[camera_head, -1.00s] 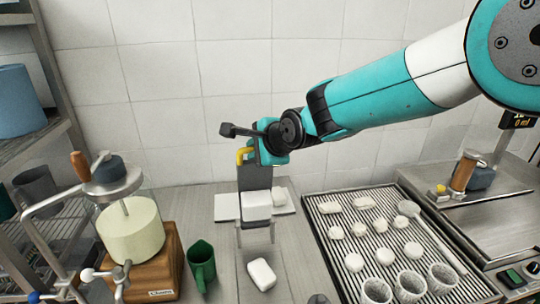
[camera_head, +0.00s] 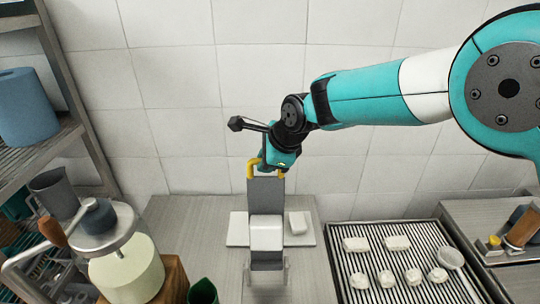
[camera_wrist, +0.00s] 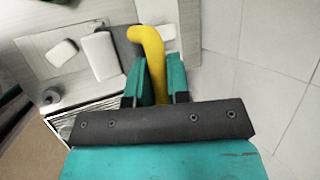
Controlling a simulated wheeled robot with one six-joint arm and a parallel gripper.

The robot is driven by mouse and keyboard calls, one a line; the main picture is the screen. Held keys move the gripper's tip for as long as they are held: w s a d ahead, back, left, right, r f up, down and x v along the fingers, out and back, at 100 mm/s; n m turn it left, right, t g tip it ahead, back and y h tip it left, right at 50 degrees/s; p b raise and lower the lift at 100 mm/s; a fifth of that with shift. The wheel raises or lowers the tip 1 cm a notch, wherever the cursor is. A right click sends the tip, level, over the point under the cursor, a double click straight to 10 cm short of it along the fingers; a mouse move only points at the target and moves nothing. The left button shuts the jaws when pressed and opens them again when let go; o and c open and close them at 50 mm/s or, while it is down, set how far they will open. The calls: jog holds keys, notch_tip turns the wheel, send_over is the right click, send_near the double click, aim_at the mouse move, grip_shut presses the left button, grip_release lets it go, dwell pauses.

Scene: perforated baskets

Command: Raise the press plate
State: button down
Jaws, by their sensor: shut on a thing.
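My gripper (camera_wrist: 161,80) is far to the right of this press, shut on a yellow handle (camera_wrist: 149,45). The handle is also visible in the head view (camera_head: 254,170), at the top of a grey upright piece (camera_head: 265,193). A white block (camera_head: 266,234) sits against the grey piece, also seen in the wrist view (camera_wrist: 102,54).
A ribbed tray (camera_head: 352,293) with several white pieces and a ladle (camera_head: 452,258) stands right. A green cup (camera_head: 203,291) is by the press. Counter left of the board is clear.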

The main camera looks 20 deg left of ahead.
jog(key=shift+w, duration=0.25)
jog(key=c, duration=1.3)
grip_release()
jog(key=shift+o, duration=1)
jog(key=shift+w+a+f, duration=0.15)
jog(key=b+v, duration=0.7)
jog(key=v, duration=1)
jog(key=shift+s+r, duration=0.2)
jog(key=shift+r, duration=0.05)
